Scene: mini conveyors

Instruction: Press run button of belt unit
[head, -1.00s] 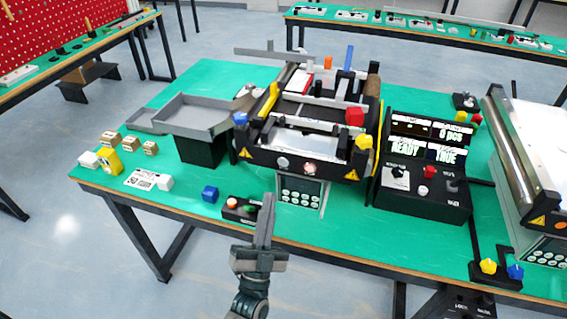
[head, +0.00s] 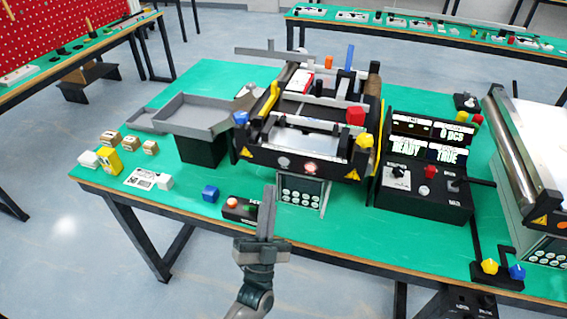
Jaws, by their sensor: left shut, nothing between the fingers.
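The belt unit (head: 300,140) stands on the green table, with a belt between its rails and a keypad panel (head: 301,194) under its front. A small black button box (head: 231,213) lies at the table's front edge, left of the keypad. An orange-red button (head: 232,203) shows on its left part; its right part is largely hidden behind my left gripper. My left gripper (head: 268,190) is shut and empty, pointing up the picture, its tips over the box's right end. I cannot tell whether they touch it. My right gripper is not in view.
A black control box (head: 425,190) with a screen reading READY stands right of the belt unit. Another roller machine (head: 530,150) is at the right.

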